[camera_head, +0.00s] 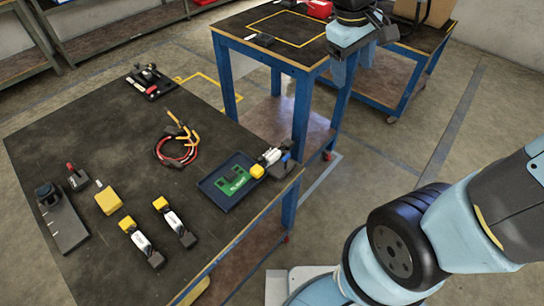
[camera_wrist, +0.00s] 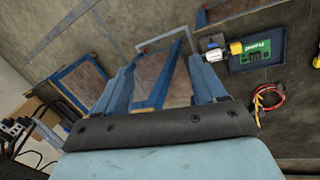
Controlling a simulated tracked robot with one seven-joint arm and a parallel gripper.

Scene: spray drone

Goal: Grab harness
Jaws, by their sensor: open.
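The harness (camera_head: 177,147) is a looped bundle of red and black cable with yellow ends. It lies on the dark top of the near workbench (camera_head: 95,145), left of the blue tray. It also shows in the wrist view (camera_wrist: 266,100), to the right of my fingers. My gripper (camera_head: 352,70) is at the top of the head view, by the second blue-legged table, well to the right of the harness and apart from it. In the wrist view my gripper (camera_wrist: 165,72) has its two blue fingers spread, with nothing between them.
A blue tray (camera_head: 207,189) with a green circuit board (camera_head: 233,181) sits near the bench's right edge, beside a yellow-and-white part (camera_head: 268,160). Several yellow-ended parts and a black stand (camera_head: 62,220) lie at the front. A black fixture (camera_head: 149,83) stands at the back. Bench space around the harness is clear.

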